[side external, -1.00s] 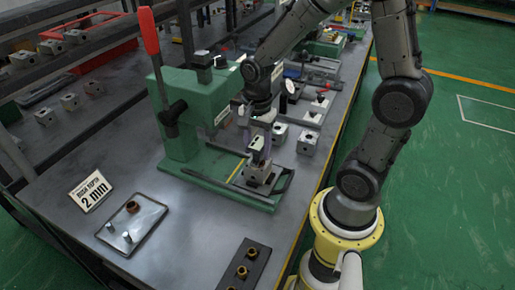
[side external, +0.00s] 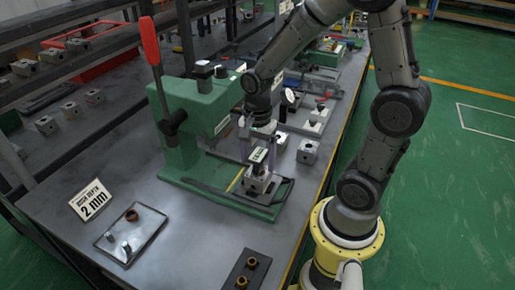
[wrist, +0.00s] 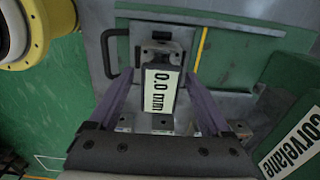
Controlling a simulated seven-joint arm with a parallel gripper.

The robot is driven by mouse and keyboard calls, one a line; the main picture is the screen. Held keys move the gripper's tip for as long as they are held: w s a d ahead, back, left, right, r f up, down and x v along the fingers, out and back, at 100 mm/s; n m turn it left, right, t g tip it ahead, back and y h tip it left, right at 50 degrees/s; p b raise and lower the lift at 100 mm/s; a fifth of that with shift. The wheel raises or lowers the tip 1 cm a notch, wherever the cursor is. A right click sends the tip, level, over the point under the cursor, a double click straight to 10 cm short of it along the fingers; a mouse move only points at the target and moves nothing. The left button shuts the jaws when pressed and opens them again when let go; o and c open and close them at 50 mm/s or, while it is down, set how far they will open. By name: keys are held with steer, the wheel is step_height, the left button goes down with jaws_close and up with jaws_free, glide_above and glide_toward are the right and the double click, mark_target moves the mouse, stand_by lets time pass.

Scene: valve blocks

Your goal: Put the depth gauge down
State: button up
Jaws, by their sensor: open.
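The depth gauge (wrist: 160,90) is a dark block with a pale label reading 0.0 mm. It stands on a grey valve block (side external: 257,186) on the green press base. In the side view the gauge (side external: 258,157) shows its pale label below my wrist. My gripper (side external: 258,158) is open, with its purple fingers on either side of the gauge. In the wrist view my gripper (wrist: 160,82) shows gaps between the fingers and the gauge. The contact between the gauge's lower end and the valve block is hard to make out.
The green press (side external: 195,125) with a red-handled lever (side external: 150,42) stands close on the left. A metal tray (side external: 115,245) with small parts, a 2 mm sign (side external: 91,199) and a dark holder with brass bushings (side external: 245,272) are nearer. More valve blocks (side external: 307,152) stand behind.

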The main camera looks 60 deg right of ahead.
mark_target(257, 155)
step_height(257, 155, up, 11)
steer(key=s+a+r+n+t, duration=0.2)
steer(key=s+n, duration=0.2)
steer(key=n, duration=0.5)
steer(key=s+a+r+n+t, duration=0.2)
steer(key=s+n, duration=0.3)
steer(key=n, duration=0.4)
steer(key=shift+s+a+t, duration=0.25)
steer(key=shift+a+t, duration=0.5)
steer(key=shift+t, duration=0.05)
steer(key=shift+o, duration=0.4)
stand_by(1.6)
